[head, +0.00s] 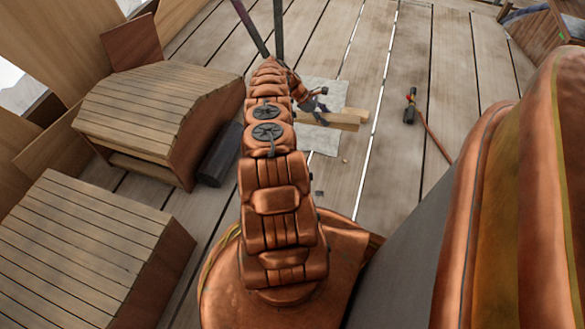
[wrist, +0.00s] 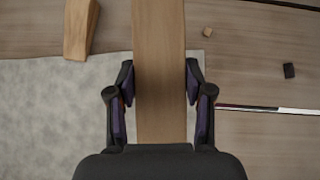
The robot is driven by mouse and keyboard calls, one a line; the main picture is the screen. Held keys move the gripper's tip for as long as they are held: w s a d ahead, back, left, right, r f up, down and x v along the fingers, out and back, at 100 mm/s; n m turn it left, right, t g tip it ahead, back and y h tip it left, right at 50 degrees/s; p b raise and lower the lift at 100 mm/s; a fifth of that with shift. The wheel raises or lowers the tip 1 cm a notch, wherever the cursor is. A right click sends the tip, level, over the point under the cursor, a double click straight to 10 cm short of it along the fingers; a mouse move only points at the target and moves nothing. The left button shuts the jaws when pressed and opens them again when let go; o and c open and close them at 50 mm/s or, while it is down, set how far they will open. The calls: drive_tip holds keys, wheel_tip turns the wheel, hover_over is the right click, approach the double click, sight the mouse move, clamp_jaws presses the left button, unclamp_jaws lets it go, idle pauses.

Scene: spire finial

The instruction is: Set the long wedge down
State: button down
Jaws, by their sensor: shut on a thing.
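The long wedge is a pale wooden bar (wrist: 158,60) running up the middle of the wrist view. My gripper (wrist: 158,92) has a finger on each side of it and is shut on it. In the head view the long wedge (head: 333,121) points right from my gripper (head: 316,101). Its near end is hidden by my gripper. Whether it touches the floor or hangs just above it, I cannot tell. A second wooden wedge (wrist: 79,28) lies to its left in the wrist view, apart from it, over the mat's edge.
A grey mat (wrist: 45,115) lies under my gripper. A small wooden block (wrist: 207,32) and a dark block (wrist: 289,70) lie on the planks. A dark-headed tool (head: 410,106) lies further right. Slatted wooden structures (head: 160,108) stand left. Plank floor is clear beyond the mat.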

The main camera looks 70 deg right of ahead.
drive_tip(key=shift+m+y, duration=0.4)
drive_tip(key=shift+m, duration=0.1)
drive_tip(key=f, duration=0.1)
drive_tip(key=s+a+f, duration=0.1)
drive_tip(key=f, duration=0.1)
drive_tip(key=s+f+b, duration=0.1)
drive_tip(key=f, duration=0.1)
drive_tip(key=shift+a+f, duration=0.15)
drive_tip(key=shift+a, duration=0.05)
drive_tip(key=shift+s+a+f, duration=0.1)
drive_tip(key=shift+a, duration=0.05)
drive_tip(key=a+p, duration=0.1)
drive_tip(key=w+a+p, duration=0.1)
drive_tip(key=a, duration=0.1)
drive_tip(key=w+a+p, duration=0.1)
drive_tip(key=a, duration=0.1)
drive_tip(key=shift+a+f+p, duration=0.15)
drive_tip(key=shift+f+p, duration=0.1)
drive_tip(key=shift+p, duration=0.05)
drive_tip(key=w+a, duration=0.1)
drive_tip(key=a, duration=0.2)
drive_tip(key=w+a+b, duration=0.1)
drive_tip(key=a, duration=0.2)
drive_tip(key=w+a+f+b, duration=0.1)
drive_tip(key=a, duration=0.2)
drive_tip(key=shift+w+a, duration=0.25)
drive_tip(key=shift+w, duration=0.1)
drive_tip(key=shift+f+b, duration=1.2)
drive_tip(key=shift+f, duration=0.55)
drive_tip(key=shift+f, duration=0.2)
